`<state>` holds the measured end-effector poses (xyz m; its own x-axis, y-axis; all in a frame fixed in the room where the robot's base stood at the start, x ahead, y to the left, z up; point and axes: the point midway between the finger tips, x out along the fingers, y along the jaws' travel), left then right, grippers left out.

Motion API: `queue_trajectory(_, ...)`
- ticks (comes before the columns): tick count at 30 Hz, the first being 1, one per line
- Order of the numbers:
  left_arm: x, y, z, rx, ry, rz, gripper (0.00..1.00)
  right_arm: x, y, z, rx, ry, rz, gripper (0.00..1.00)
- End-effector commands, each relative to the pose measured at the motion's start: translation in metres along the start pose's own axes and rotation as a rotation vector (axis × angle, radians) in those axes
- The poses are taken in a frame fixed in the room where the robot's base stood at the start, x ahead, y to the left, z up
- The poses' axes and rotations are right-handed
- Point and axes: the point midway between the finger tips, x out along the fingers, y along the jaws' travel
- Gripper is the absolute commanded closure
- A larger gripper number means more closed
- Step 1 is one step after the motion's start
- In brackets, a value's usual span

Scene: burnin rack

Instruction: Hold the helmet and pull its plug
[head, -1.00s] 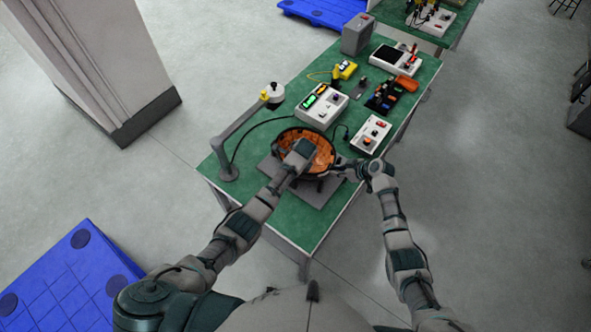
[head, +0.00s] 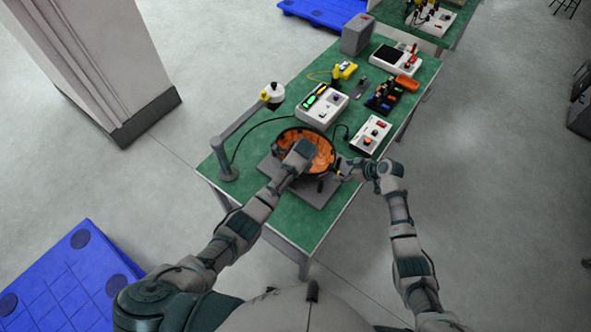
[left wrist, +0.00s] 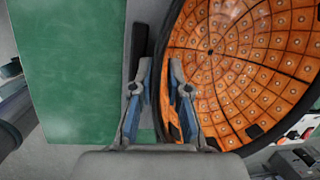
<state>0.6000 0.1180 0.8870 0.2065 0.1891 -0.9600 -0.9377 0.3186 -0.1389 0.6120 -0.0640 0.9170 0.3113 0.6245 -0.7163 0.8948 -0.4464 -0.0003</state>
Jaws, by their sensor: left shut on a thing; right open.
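The helmet (head: 322,147) is an orange-lined bowl with a black rim, open side up, on a grey plate (head: 318,192) on the green table. It fills the right of the left wrist view (left wrist: 245,60). My left gripper (left wrist: 160,90) is shut on the helmet's near-left rim, which passes between its fingers. In the head view my left wrist hides the fingers. I cannot make out the plug clearly beside these fingers.
A lamp-like arm (head: 240,128) stands left of the helmet. The table's left front corner is clear.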

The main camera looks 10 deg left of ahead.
Motion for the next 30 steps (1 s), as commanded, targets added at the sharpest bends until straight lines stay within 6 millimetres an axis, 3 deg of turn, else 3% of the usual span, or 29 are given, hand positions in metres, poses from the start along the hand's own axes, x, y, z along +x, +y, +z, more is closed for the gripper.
queue_trajectory(6, 0.001, 0.000, 0.001, -0.002, -0.002, 0.001, 1.00, -0.049, 0.002, 0.001, -0.002, 0.000, 0.003, 0.17)
queue_trajectory(12, 0.001, 0.000, 0.001, -0.001, -0.002, 0.001, 1.00, -0.077, 0.002, 0.002, 0.000, -0.001, 0.001, 0.17)
queue_trajectory(24, 0.001, 0.000, 0.001, -0.001, -0.001, 0.001, 1.00, -0.085, 0.001, 0.001, 0.001, 0.000, 0.000, 0.17)
queue_trajectory(30, 0.001, 0.000, 0.001, -0.001, -0.001, 0.001, 1.00, -0.064, 0.001, -0.001, 0.000, -0.002, -0.001, 0.58)
